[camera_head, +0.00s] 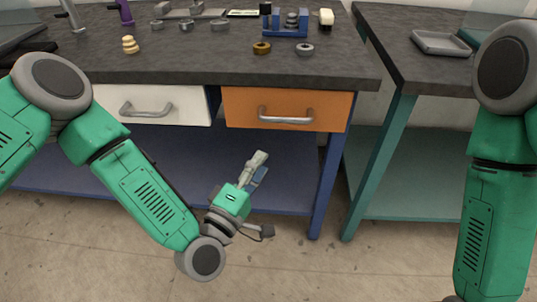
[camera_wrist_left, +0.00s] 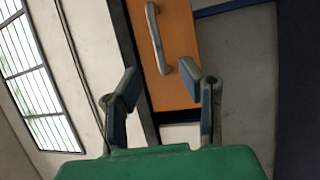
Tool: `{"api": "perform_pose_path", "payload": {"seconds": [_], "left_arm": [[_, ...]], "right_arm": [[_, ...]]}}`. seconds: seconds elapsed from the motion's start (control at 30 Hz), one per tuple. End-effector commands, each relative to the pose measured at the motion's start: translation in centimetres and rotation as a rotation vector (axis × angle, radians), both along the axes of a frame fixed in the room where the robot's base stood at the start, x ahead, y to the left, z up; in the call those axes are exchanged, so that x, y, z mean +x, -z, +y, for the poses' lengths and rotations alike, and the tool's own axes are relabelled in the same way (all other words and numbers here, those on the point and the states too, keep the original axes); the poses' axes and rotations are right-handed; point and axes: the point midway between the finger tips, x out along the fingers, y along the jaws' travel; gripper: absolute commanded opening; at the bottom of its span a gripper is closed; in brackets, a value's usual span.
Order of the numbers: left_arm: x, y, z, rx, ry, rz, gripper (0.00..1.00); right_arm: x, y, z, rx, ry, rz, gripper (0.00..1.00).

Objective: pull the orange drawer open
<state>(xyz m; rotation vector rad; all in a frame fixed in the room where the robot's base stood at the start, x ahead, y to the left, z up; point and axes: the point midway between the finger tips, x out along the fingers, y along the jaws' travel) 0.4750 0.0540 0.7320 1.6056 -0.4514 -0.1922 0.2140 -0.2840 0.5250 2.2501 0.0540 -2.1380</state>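The orange drawer (camera_head: 286,109) is in the workbench front, right of a white drawer, and looks closed. Its grey bar handle (camera_head: 286,116) runs across its front. In the left wrist view the orange drawer (camera_wrist_left: 178,50) appears turned on its side, with the handle (camera_wrist_left: 156,38) ahead of the fingers. My left gripper (camera_head: 261,167) is below and in front of the drawer, apart from the handle. In the left wrist view its two fingers (camera_wrist_left: 158,88) are spread with nothing between them. My right gripper is not in view; only my right arm shows at the right.
A white drawer (camera_head: 150,105) with a handle sits to the left. The dark benchtop (camera_head: 210,62) carries a blue fixture (camera_head: 287,30), rings and small parts. A blue leg (camera_head: 325,185) stands right of the drawer, near a second table (camera_head: 420,75). Floor in front is clear.

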Motion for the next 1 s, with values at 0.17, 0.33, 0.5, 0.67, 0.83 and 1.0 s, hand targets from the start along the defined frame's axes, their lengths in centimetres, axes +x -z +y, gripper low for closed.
{"api": "perform_pose_path", "payload": {"seconds": [0.17, 0.33, 0.5, 0.67, 0.83, 1.0], "left_arm": [[1.2, -0.7, -0.4, -0.032, -0.014, -0.022, 0.34], [3.9, -1.2, -1.8, -0.026, -0.013, -0.023, 0.34], [7.2, -1.8, -3.1, -0.025, -0.013, -0.022, 0.34], [10.0, -2.3, -4.2, -0.026, -0.013, -0.021, 0.34], [11.9, -2.6, -4.8, -0.027, -0.014, -0.018, 0.34], [12.6, -2.8, -5.3, -0.025, -0.012, -0.017, 0.34]], "right_arm": [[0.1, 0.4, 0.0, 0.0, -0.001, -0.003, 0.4], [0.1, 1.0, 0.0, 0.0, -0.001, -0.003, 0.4], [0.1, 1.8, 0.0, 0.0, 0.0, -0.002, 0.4], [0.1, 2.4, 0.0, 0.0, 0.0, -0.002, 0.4], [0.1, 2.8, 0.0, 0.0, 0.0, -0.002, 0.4], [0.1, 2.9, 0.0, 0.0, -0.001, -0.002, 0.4]]}}
